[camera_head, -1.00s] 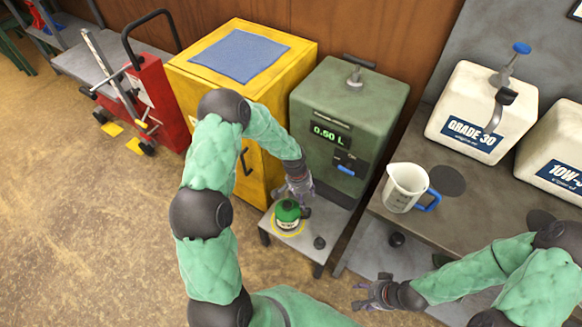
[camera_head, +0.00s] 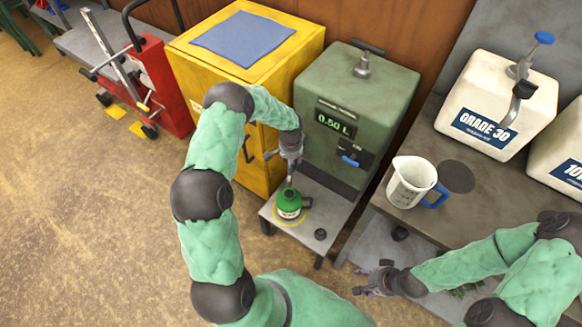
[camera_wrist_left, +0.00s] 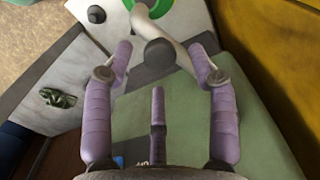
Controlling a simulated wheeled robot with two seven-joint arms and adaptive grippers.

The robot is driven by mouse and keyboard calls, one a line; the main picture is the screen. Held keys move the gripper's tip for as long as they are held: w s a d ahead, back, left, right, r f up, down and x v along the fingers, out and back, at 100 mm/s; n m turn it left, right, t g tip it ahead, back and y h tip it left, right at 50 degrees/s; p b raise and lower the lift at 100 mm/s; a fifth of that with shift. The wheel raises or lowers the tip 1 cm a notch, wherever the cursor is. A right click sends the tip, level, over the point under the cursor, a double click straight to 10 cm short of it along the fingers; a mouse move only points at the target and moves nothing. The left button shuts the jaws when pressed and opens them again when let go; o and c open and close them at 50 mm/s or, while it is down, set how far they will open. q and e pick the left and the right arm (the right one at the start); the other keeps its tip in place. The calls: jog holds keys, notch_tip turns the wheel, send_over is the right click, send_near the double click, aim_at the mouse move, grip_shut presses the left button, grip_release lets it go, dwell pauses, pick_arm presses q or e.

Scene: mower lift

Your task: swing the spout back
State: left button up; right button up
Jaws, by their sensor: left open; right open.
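The green bottle (camera_head: 289,204) stands on the low grey shelf in front of the green dispenser; it shows partly at the top of the left wrist view (camera_wrist_left: 152,8). The pale curved spout (camera_wrist_left: 178,45) runs from above the bottle toward my fingers, with a dark round knob (camera_wrist_left: 158,53) beside it. My right gripper (camera_head: 366,280) is open and empty near the bench.
A black cap (camera_head: 320,234) lies on the shelf (camera_head: 303,237). The yellow cabinet (camera_head: 285,65) is close on the left. A measuring jug (camera_head: 408,182) stands on the right bench.

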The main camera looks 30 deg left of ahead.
pick_arm(q)
jog(key=shift+f, duration=1.05)
grip_shut()
